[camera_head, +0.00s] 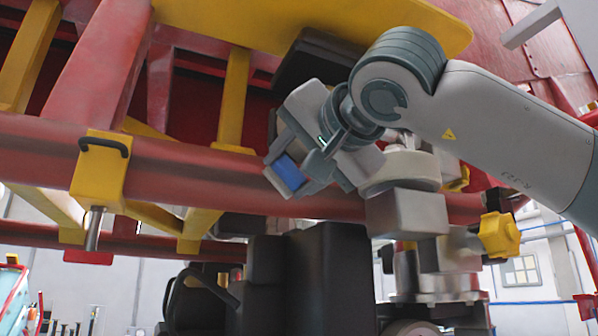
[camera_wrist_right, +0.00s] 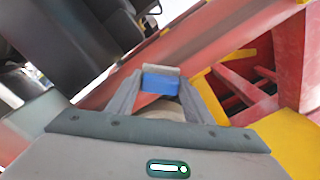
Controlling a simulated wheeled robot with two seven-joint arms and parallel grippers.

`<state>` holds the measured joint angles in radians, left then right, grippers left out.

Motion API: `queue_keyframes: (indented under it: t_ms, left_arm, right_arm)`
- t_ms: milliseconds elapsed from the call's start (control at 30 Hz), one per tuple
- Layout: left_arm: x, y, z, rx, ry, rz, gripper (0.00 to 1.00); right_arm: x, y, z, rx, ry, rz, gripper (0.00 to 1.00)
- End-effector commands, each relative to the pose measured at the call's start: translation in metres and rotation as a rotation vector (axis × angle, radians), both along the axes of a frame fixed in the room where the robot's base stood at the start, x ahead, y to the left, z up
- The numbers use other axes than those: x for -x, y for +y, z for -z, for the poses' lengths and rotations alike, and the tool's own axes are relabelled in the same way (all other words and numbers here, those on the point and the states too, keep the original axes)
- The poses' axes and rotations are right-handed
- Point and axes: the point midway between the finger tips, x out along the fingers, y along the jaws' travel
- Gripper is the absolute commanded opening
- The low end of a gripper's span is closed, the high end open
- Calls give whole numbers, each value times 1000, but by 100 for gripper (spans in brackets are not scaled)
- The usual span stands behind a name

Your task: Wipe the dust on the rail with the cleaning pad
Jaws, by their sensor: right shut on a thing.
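The red rail (camera_head: 195,173) runs across the head view as a thick round tube; it also crosses the right wrist view (camera_wrist_right: 215,33) diagonally. My right gripper (camera_head: 283,163) is at the rail's middle, in front of it, and hides part of it. It is shut on the cleaning pad, a small block with a blue face (camera_head: 290,173). In the right wrist view the pad (camera_wrist_right: 161,82) sits between the fingertips, overlapping the rail; I cannot tell whether it touches. I cannot make out dust on the rail. My left gripper is not in view.
A yellow block with a black handle (camera_head: 98,172) is clamped on the rail at left. Yellow struts (camera_head: 232,100) and a yellow panel (camera_head: 330,14) stand above and behind. Black seats (camera_head: 318,272) are below the rail. The rail is bare between the yellow block and my gripper.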

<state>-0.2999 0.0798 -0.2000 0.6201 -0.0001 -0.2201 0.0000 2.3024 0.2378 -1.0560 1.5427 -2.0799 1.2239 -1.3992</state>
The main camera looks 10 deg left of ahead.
Motion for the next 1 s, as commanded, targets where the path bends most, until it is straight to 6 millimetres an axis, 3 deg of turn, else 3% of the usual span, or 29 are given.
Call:
queue_keyframes:
  t_ms: [400,1000]
  left_arm:
    - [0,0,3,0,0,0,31]
    - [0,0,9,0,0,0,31]
  right_arm:
    - [15,22,0,1,-1,0,28]
    - [25,16,1,-1,-2,1,28]
